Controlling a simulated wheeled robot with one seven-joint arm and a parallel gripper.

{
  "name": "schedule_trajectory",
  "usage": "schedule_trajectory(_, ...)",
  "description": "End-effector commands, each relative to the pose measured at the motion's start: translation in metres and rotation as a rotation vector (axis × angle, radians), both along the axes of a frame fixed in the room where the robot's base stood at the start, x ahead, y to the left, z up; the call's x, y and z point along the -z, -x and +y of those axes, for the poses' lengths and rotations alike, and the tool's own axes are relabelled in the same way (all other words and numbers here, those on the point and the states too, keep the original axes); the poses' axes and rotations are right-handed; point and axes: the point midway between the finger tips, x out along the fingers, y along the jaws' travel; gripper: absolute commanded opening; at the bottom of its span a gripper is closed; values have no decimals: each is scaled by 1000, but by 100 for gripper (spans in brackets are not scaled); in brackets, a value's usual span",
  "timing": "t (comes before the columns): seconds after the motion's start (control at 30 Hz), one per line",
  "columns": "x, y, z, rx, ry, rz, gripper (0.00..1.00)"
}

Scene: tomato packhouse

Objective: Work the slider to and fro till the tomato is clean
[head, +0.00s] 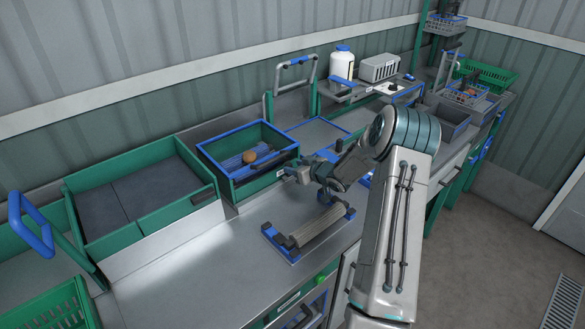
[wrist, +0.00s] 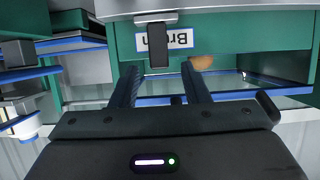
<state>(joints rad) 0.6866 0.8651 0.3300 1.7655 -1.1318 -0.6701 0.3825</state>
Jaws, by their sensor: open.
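The brush box (head: 240,183) is green with a blue rim and stands on the bench left of my gripper. An orange-brown tomato (head: 249,157) lies inside it on blue brushes; part of the tomato also shows in the wrist view (wrist: 201,62). A dark upright handle (wrist: 157,45), seemingly the slider's, hangs from a grey bracket before the box's label, which appears upside down. My gripper (head: 290,173) is at the box's right front corner. In the wrist view its two fingers (wrist: 160,72) are apart, with the handle just beyond and between their tips; contact cannot be told.
A blue-edged rack with grey rollers (head: 318,226) sits on the bench below my gripper. A green tray with dark mats (head: 150,230) stands to the left. A white bottle (head: 342,65) and grey device (head: 379,68) stand behind. The bench front left of the rack is clear.

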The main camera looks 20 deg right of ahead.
Motion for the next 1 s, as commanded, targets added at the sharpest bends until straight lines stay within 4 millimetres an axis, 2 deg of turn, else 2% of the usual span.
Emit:
schedule_trajectory(0.3,-24,58,-22,2,3,-1,42)
schedule_trajectory(0.5,-38,87,-32,2,2,-1,42)
schedule_trajectory(0.7,-44,101,-37,1,0,0,42)
schedule_trajectory(1.0,-45,103,-37,0,0,0,42)
